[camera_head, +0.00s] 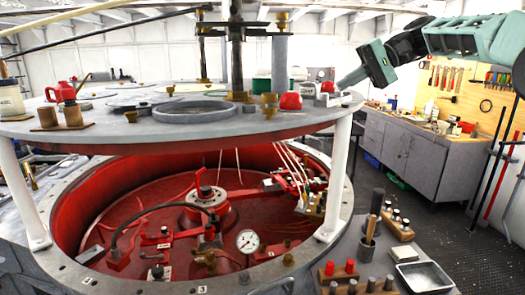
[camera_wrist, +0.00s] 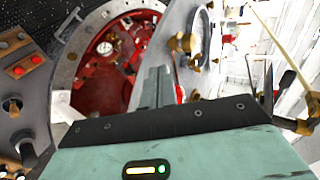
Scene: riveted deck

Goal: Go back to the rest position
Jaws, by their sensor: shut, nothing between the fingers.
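My gripper (camera_head: 340,84) is at the upper right of the head view, on my green and black arm, which comes in from the right edge. Its fingers point down and left over the right rim of the round grey upper deck (camera_head: 215,120). The fingertips appear close to a small red-capped fitting (camera_head: 327,88); I cannot tell whether they touch it. In the wrist view my gripper (camera_wrist: 155,75) shows its two grey-green fingers shut together and empty. Beyond them are the red well and the deck, seen tilted.
A red-lined well (camera_head: 150,215) with a gauge (camera_head: 247,241) and valves lies under the deck. A red dome (camera_head: 290,101) and a tall central post (camera_head: 237,50) stand on the deck.

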